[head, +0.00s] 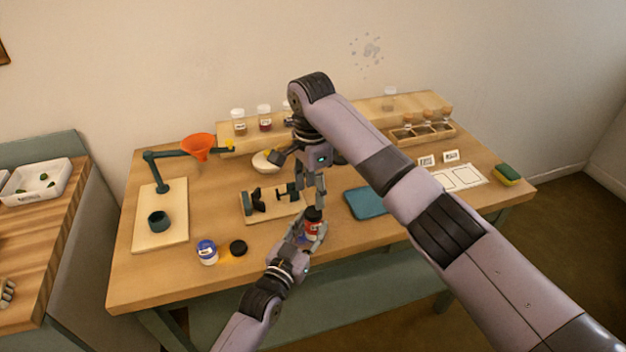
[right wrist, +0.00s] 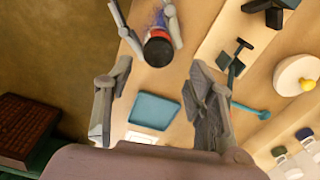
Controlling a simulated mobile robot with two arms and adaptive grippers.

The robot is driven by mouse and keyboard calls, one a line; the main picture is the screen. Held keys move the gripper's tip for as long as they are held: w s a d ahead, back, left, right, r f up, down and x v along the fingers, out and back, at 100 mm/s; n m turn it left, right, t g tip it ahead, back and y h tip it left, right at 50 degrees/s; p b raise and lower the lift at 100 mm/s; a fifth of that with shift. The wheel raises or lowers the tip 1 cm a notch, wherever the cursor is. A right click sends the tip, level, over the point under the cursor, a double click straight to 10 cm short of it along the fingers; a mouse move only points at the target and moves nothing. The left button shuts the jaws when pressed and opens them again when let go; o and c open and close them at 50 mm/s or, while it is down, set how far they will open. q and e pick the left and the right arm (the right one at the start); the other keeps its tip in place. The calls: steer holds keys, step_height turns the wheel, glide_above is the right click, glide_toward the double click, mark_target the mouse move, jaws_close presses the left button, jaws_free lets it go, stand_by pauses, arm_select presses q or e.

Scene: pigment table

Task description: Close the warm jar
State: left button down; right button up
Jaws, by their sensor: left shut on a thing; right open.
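The jar with a red label (head: 312,226) stands upright near the table's front edge, and my left gripper (head: 314,234) is shut on it. A black lid (head: 313,213) sits on its top; I cannot tell how tightly. The lid also shows in the right wrist view (right wrist: 158,50), between the left gripper's fingers. My right gripper (head: 309,199) is open, pointing down just above the jar. In the right wrist view its fingers (right wrist: 161,72) are spread with nothing between them, near the lid. The fingers partly hide the jar.
A blue-labelled jar (head: 207,253) and a loose black lid (head: 238,248) are at the front left. A wooden stand with dark clamps (head: 262,216) is close behind the jar. A blue tray (head: 367,204) lies to the right.

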steer(key=n, duration=0.6)
steer(key=shift+r+n, duration=0.2)
steer(key=shift+n, duration=0.1)
steer(key=n, duration=0.3)
steer(key=shift+r+n, duration=0.1)
steer(key=shift+n, duration=0.3)
steer(key=n, duration=0.4)
steer(key=shift+r, duration=0.1)
steer(key=n, duration=0.4)
steer(key=shift+r, duration=0.1)
steer(key=n, duration=0.4)
steer(key=shift+r, duration=0.1)
steer(key=n, duration=0.6)
steer(key=shift+r, duration=0.15)
steer(key=n, duration=0.6)
steer(key=shift+r, duration=0.15)
steer(key=n, duration=0.8)
steer(key=shift+r, duration=0.2)
steer(key=n, duration=0.5)
steer(key=shift+d, duration=0.1)
